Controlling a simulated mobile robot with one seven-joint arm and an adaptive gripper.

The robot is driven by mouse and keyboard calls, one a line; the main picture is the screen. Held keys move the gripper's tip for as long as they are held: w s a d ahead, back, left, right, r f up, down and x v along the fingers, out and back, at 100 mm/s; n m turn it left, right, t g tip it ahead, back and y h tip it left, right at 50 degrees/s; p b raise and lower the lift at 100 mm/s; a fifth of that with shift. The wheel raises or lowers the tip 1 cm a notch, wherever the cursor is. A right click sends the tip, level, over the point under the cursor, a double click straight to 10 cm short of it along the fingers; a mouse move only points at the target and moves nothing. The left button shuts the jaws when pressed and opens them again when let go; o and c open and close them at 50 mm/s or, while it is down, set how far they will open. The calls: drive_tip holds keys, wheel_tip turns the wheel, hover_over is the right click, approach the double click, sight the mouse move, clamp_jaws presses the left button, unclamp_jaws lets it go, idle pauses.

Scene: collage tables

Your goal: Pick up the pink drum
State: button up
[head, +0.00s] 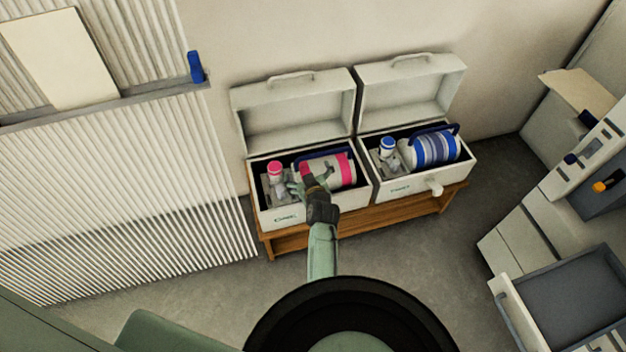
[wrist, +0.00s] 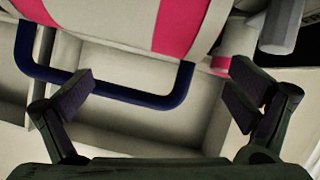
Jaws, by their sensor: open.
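The pink drum (head: 342,172) is white with pink bands and lies on its side in the left open white case in the head view. Its dark blue handle (head: 322,153) arches along its back side. In the wrist view the drum (wrist: 130,18) fills the top, and the blue handle (wrist: 110,92) crosses between my fingers. My gripper (head: 307,186) is over the left case at the drum's left part. In the wrist view my gripper (wrist: 160,95) is open, its fingers apart on either side of the handle. I cannot tell whether they touch it.
A pink-capped bottle (head: 275,174) stands left of the drum in the same case. The right case (head: 405,187) holds a blue-banded drum (head: 432,149) and a blue-capped bottle (head: 387,147). Both cases, lids up, stand on a low wooden bench (head: 400,217). A corrugated panel stands left.

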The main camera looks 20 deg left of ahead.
drive_tip(key=shift+x, duration=1.3)
drive_tip(key=shift+c, duration=0.3)
